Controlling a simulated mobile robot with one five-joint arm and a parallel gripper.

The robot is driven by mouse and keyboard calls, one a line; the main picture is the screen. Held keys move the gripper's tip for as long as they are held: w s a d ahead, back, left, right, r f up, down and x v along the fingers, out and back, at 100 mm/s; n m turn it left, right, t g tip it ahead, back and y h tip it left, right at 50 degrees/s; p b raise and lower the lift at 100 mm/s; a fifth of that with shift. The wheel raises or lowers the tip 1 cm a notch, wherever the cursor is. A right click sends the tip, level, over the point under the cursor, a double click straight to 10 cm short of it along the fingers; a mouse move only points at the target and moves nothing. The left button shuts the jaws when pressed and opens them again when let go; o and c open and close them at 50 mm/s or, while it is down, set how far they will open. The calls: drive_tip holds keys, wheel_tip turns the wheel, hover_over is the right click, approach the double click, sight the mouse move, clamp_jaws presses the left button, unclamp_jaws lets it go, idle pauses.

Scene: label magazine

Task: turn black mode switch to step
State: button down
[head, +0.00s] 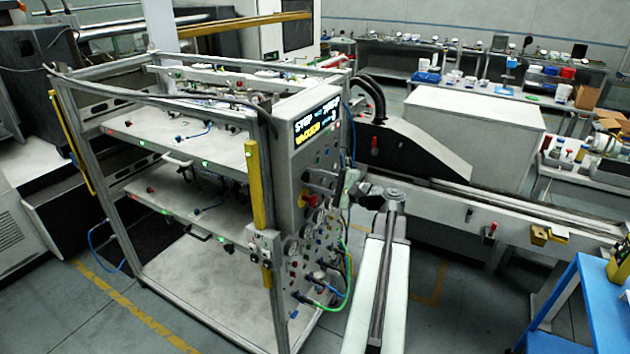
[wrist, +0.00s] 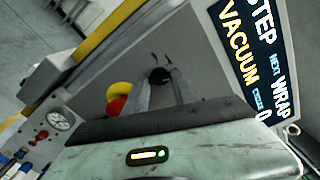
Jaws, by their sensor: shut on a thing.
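The black mode switch (wrist: 160,75) is a small dark knob on the grey panel face, seen in the wrist view between the tips of my gripper (wrist: 162,90). The two grey fingers are shut on it, and they hide part of the knob. Curved dark marks show on the panel just past the switch. In the head view my gripper (head: 310,180) meets the side panel below the display, and it hides the switch there. The display (wrist: 252,55) shows STEP, NEXT WRAP and VACUUM; its smaller text is unclear.
A red and yellow mushroom button (wrist: 120,98) sits close to the left of my fingers. A gauge (wrist: 60,121) is farther left. Gauges and blue and green hoses (head: 340,295) crowd the lower panel. A yellow post (head: 258,185) stands at the panel's left. A blue table (head: 590,300) is at right.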

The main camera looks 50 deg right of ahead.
drive_tip(key=c, duration=1)
unclamp_jaws()
drive_tip(key=shift+c, duration=0.2)
drive_tip(key=v, duration=0.8)
drive_tip(key=shift+a+f, duration=0.1)
